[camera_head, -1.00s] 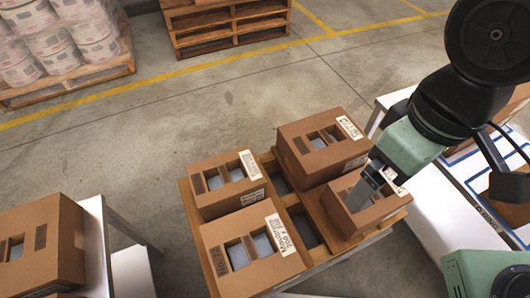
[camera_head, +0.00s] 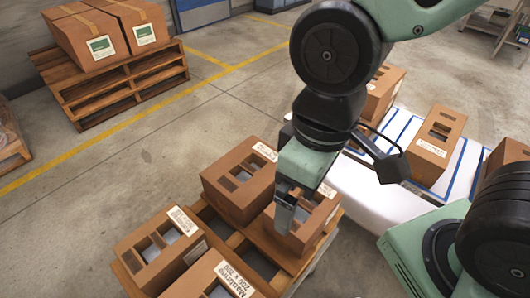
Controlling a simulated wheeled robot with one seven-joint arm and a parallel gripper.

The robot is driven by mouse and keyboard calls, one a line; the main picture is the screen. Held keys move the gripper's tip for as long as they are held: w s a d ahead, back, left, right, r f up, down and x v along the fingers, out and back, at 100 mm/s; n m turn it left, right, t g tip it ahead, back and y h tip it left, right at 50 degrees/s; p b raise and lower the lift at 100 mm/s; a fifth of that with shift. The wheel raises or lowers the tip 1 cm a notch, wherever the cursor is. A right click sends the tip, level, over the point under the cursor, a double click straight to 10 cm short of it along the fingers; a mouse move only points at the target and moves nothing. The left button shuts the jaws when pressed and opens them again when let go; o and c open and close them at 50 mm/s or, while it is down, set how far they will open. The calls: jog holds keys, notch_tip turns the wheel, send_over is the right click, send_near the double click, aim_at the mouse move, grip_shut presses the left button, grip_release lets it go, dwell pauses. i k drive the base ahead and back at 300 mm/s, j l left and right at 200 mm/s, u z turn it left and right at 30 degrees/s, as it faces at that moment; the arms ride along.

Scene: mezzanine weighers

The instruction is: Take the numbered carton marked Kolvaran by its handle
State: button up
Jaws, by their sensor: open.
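Several brown cartons with cut-out openings and white labels stand on a wooden pallet (camera_head: 235,240). My gripper (camera_head: 284,219) is open and points down at the right carton (camera_head: 318,212), its fingers at or just over the top, partly hiding it. I cannot tell whether the fingers are inside an opening. The other cartons are the back carton (camera_head: 232,185), the left carton (camera_head: 150,262) and the front carton (camera_head: 195,284), which is cut off by the picture's edge. The front label's lettering is only partly legible. I cannot read Kolvaran on any carton.
A white table (camera_head: 372,200) with blue lines stands to the right, bearing more cartons, one upright (camera_head: 436,148). A far pallet (camera_head: 125,85) carries large cartons (camera_head: 105,32) at the upper left. The concrete floor between is clear, crossed by yellow lines.

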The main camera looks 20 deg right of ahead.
aim_at(157, 254)
jog(key=i+l, duration=0.1)
jog(key=l, duration=0.35)
jog(key=l+u, duration=0.15)
jog(key=u, duration=0.3)
jog(key=l+u, duration=0.2)
jog(key=u, duration=0.2)
jog(key=l+u, duration=0.15)
jog(key=u, duration=1.15)
